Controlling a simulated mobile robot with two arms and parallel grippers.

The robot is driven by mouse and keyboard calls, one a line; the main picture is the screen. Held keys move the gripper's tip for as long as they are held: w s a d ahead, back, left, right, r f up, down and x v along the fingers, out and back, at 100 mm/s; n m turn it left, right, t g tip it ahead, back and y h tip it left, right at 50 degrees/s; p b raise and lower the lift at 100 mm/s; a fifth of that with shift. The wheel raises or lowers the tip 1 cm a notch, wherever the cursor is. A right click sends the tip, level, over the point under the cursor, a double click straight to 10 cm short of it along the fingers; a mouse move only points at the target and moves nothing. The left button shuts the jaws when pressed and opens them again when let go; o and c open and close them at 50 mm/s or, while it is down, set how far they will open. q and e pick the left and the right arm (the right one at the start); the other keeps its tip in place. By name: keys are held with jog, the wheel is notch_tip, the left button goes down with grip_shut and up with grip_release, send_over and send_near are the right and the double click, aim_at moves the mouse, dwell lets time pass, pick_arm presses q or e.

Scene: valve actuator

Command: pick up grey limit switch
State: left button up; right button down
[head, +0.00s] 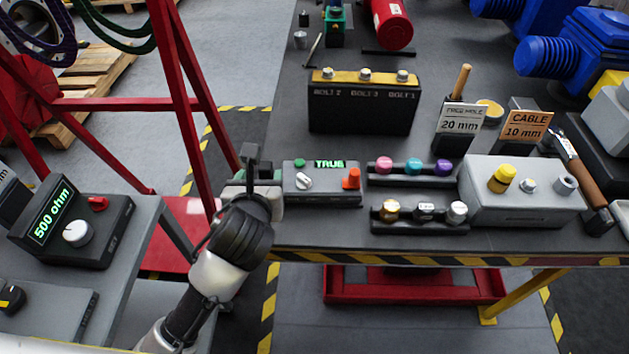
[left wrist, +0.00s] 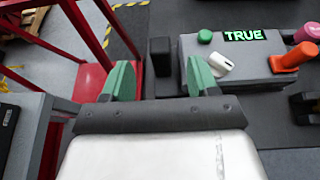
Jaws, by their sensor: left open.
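A small dark grey upright block (head: 249,156), which looks like the grey limit switch, stands at the left edge of the table beside the TRUE box. It also shows in the left wrist view (left wrist: 160,58), just beyond and between my green fingertips. My left gripper (head: 254,181) is open at the table's front left corner, its fingers pointing away toward the block. In the left wrist view the gripper (left wrist: 160,78) holds nothing that I can see. In the head view my wrist hides the block's lower part. My right gripper is not in view.
The grey TRUE box (head: 322,182) with a white knob and orange switch stands close to the gripper's right. Behind it is a black bolt box (head: 362,105). Racks of coloured knobs (head: 412,170) stand further right. A red frame (head: 185,90) rises at left.

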aim_at(264, 167)
pick_arm(q)
jog(key=x, duration=0.6)
jog(key=shift+w+f, duration=0.15)
jog(key=shift+w, duration=0.1)
grip_shut()
